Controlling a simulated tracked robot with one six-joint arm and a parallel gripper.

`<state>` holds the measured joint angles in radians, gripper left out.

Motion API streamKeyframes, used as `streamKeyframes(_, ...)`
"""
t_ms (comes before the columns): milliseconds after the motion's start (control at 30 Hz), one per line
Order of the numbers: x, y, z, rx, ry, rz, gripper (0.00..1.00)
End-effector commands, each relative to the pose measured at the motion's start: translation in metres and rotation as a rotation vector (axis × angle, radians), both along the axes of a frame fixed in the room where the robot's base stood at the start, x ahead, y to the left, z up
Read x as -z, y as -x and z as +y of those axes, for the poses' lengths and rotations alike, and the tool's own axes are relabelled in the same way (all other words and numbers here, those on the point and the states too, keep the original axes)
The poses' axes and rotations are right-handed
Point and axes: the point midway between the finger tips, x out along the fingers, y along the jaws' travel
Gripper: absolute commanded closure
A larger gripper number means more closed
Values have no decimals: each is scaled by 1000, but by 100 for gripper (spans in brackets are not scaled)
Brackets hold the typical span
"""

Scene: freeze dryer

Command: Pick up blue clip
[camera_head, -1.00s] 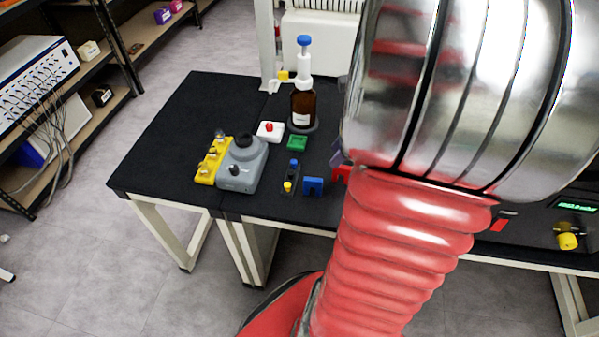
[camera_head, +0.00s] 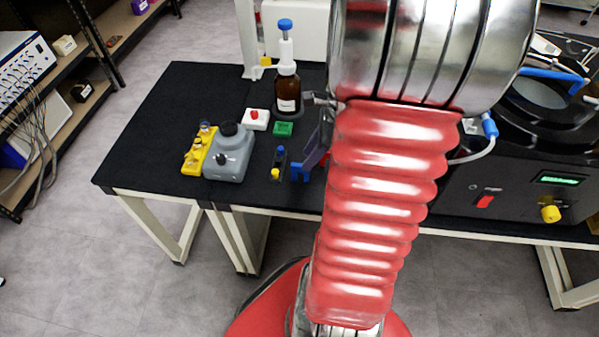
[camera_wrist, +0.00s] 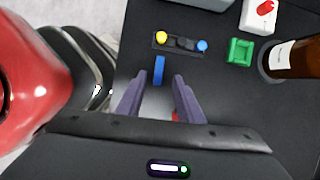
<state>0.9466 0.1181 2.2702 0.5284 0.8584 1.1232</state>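The blue clip (camera_head: 298,172) stands on the black table, just right of a small dark holder, partly hidden by my gripper in the head view. In the wrist view the blue clip (camera_wrist: 159,70) appears edge-on as a narrow blue shape between the fingertips, near the left finger. My gripper (camera_wrist: 158,82) is open, with its two purple fingers spread and nothing held. In the head view one finger of my gripper (camera_head: 318,150) shows beside the clip. I cannot tell whether a finger touches the clip.
The dark holder (camera_head: 279,163) has blue and yellow ends. A green block (camera_head: 283,129), white box with red top (camera_head: 256,119), brown bottle (camera_head: 287,92), grey device (camera_head: 229,153) and yellow block (camera_head: 199,150) stand nearby. A red piece (camera_wrist: 176,116) shows between the fingers. The table's left part is clear.

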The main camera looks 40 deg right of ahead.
Motion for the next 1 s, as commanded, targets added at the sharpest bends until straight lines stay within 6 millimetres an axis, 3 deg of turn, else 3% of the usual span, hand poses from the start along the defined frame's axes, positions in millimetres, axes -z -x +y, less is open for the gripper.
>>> streamKeyframes(333,2,-1,1,0,-1,1,67)
streamKeyframes(733,42,-14,17,0,-2,2,67)
streamKeyframes(1000,46,-16,18,1,0,0,67)
